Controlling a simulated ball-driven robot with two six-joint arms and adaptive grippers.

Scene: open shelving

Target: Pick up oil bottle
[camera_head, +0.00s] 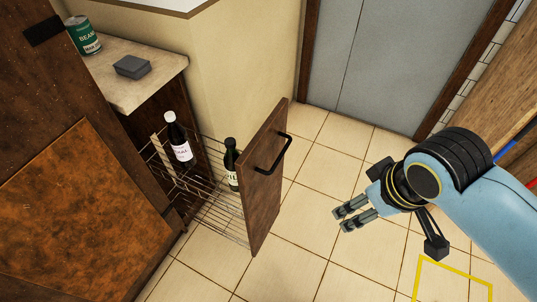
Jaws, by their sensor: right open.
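The oil bottle is most likely the dark green bottle (232,164) with a pale, partly hidden label, standing in the wire pull-out rack just behind its wooden front panel. A second dark bottle (179,139) with a white label and pinkish lettering stands farther left in the same rack. My right gripper (341,219) is open and empty over the tiled floor, to the right of the rack and apart from both bottles. The wooden front panel (263,192) stands between my right gripper and the green bottle. My left gripper is not in view.
The wire rack (216,217) is pulled out of the cabinet. A black handle (274,154) sticks out from its panel. A green can (83,36) and a grey box (132,67) stand on the counter (150,76). The floor (306,237) right of the panel is clear.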

